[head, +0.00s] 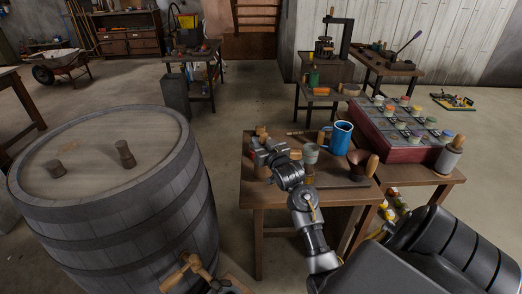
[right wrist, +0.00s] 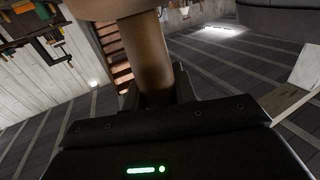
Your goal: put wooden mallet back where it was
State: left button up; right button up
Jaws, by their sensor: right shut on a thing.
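My right gripper (head: 259,152) is over the left part of the small wooden table (head: 262,195). It is shut on the wooden mallet, whose brown wood (head: 262,131) shows just beyond the jaws. In the right wrist view the mallet's round brown handle (right wrist: 150,60) rises between the fingers and meets a wider part at the top edge. The gripper hides much of the mallet in the head view, and I cannot tell whether it touches the table.
A blue mug (head: 341,138), a grey cup (head: 310,154) and a brown bowl (head: 358,165) stand right of the gripper. A red box (head: 392,148) with several jars stands farther right. A large barrel (head: 110,215) stands close on the left. The table's front left corner is bare.

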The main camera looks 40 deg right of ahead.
jog(key=shift+w+d+f, duration=0.1)
jog(key=shift+w+f, duration=0.15)
jog(key=shift+f, duration=1.65)
jog(key=shift+w, duration=0.1)
jog(key=o, duration=0.5)
jog(key=shift+f, duration=0.2)
jog(key=o, duration=0.5)
jog(key=shift+r, duration=0.1)
jog(key=shift+c, duration=0.2)
jog(key=shift+r, duration=0.1)
jog(key=v, duration=1.2)
